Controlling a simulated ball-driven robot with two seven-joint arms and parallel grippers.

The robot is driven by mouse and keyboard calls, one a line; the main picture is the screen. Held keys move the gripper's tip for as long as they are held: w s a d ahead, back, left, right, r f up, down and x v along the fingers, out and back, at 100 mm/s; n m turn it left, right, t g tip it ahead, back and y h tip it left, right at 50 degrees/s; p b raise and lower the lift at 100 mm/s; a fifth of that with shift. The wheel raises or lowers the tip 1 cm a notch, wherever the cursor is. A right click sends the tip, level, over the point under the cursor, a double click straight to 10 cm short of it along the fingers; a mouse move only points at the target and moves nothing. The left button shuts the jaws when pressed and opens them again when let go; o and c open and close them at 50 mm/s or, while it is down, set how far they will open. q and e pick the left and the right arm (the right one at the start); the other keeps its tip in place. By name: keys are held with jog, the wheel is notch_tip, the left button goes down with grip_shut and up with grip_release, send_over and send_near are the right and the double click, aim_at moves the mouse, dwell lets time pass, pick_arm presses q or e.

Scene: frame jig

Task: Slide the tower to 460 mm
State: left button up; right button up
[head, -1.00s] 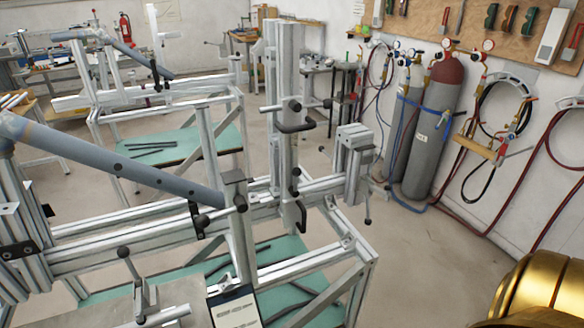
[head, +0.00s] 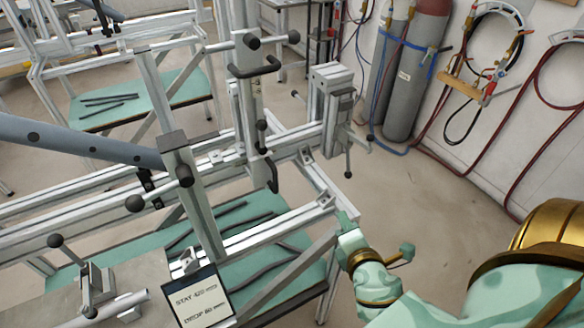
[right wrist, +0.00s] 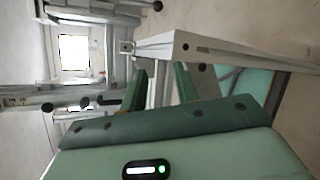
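The tower appears to be the silver upright (head: 247,115) with a black bar handle (head: 253,67) and black knobs, standing on the long silver rail (head: 85,205) in the head view. My mint right gripper (head: 347,222) is low and right of the tower, near the frame's right corner and apart from the tower. In the right wrist view its two green fingers (right wrist: 160,88) stand apart with nothing clearly held between them. My left gripper is not in view. No rail scale is readable.
A sign card (head: 202,298) with small text stands at the front. A grey-blue tube (head: 75,140) slants in from the left. A silver block (head: 330,110) sits at the rail's right end. Gas cylinders (head: 410,80) stand at the wall. The floor at right is clear.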

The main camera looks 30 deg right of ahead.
notch_tip(320, 180, up, 4)
jog(key=w+a+n+t+y, duration=0.15)
jog(key=n+t, duration=0.25)
jog(key=n, duration=0.4)
jog(key=n+t+y, duration=0.1)
jog(key=n+y, duration=0.6)
jog(key=n, duration=0.4)
send_near(277, 178)
jog(key=w, duration=0.3)
jog(key=w+a+p, duration=0.1)
jog(key=w, duration=0.6)
jog(key=shift+w+a+f+p, duration=0.1)
jog(key=shift+w+a+p, duration=0.05)
jog(key=shift+w+p, duration=0.2)
